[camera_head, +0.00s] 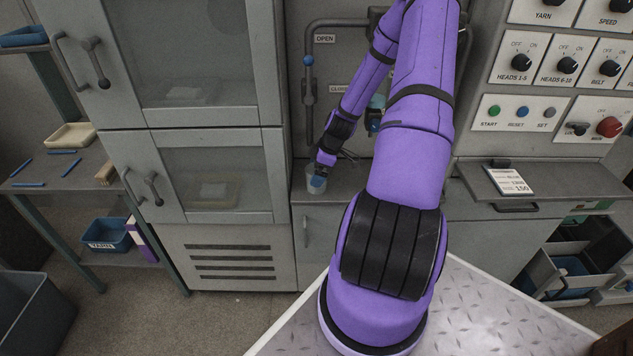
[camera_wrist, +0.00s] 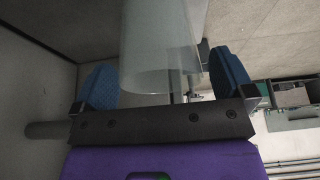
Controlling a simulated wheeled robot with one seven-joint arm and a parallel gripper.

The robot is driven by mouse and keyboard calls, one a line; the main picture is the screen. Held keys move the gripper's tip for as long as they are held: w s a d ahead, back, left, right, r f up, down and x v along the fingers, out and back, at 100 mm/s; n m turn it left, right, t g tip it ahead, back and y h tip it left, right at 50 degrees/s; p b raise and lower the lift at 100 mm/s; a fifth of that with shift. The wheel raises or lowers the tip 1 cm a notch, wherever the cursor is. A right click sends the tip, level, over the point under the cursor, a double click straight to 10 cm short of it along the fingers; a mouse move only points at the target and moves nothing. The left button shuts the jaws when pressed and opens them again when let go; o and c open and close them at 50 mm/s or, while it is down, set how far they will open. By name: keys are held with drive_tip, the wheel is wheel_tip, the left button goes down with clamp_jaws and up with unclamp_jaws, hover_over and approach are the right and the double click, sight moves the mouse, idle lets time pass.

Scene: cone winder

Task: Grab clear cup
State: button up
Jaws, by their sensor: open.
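The clear cup (camera_wrist: 160,60) shows large in the wrist view, between the two blue fingertips of my gripper (camera_wrist: 162,85). A gap shows between the cup and the left finger; at the right finger I cannot tell whether they touch. In the head view the cup (camera_head: 314,184) is a small pale shape on the grey counter left of my arm, partly hidden by my gripper (camera_head: 319,174). My gripper is open around the cup.
A grey cabinet with glass doors (camera_head: 205,175) stands just left of the cup. A vertical pipe with a handle (camera_head: 309,90) rises behind it. The control panel (camera_head: 545,110) and a small shelf with a card (camera_head: 508,181) are to the right.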

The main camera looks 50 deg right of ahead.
drive_tip(key=shift+x, duration=1)
drive_tip(key=c, duration=0.9)
